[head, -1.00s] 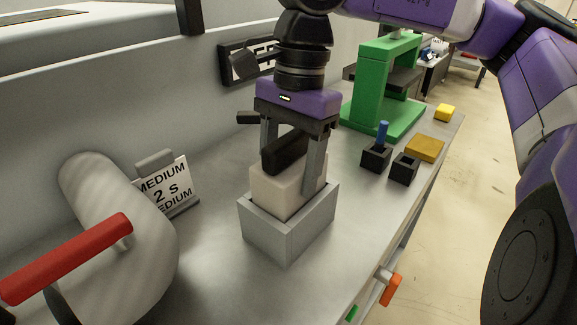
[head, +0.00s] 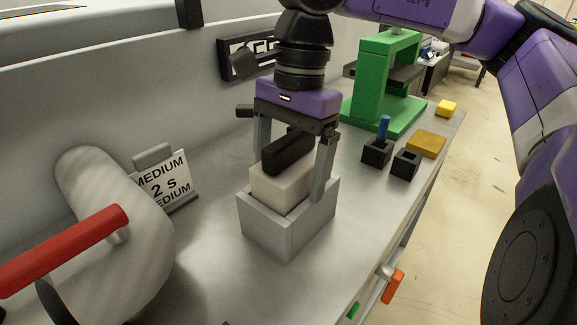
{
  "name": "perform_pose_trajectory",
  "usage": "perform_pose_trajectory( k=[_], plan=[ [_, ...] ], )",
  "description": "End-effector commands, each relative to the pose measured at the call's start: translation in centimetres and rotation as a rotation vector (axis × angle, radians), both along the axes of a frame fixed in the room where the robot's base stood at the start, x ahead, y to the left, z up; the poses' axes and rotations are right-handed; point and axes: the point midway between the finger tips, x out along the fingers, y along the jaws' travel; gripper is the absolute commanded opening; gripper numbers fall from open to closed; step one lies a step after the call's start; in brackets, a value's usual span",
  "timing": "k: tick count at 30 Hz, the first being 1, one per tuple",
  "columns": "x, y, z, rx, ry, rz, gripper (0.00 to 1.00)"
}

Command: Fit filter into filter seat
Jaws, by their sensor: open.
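The filter, a pale block (head: 281,189) with a black bar handle (head: 288,153) on top, sits upright in a grey open-topped box, the filter seat (head: 287,222). Its upper part stands above the rim; its lower part is hidden inside the box. My gripper (head: 292,172) points down over it with its fingers spread wide, one on each side of the handle. The right finger stands clear of the handle with a visible gap. The left finger is partly hidden behind the handle and the filter.
A green press (head: 375,85) stands behind, with two small black holders (head: 404,165), a blue peg (head: 383,128) and yellow blocks (head: 425,145) near it. A sign (head: 165,183) and a grey rounded machine with a red handle (head: 65,250) stand at left. Bare bench lies right of the box.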

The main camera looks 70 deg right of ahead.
Motion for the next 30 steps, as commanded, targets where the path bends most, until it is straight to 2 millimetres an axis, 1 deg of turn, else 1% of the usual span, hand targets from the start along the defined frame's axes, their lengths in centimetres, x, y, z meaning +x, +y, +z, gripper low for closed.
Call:
perform_pose_trajectory(
  k=[2,5,8,15,18,22,30],
  plan=[
    [0.0,0.0,0.0,0.000,0.001,0.000,0.89],
    [0.0,-0.1,0.5,-0.001,-0.001,-0.001,0.89],
    [0.0,-0.3,1.7,0.000,-0.001,-0.002,0.89],
    [-0.2,-0.8,5.6,-0.001,-0.002,0.000,0.89],
    [-0.2,-1.0,6.7,-0.001,0.000,-0.001,0.89],
    [-0.3,-1.1,7.6,0.000,-0.001,-0.001,0.89],
    [-0.3,-1.1,7.7,0.000,0.000,0.000,0.89]
  ],
)
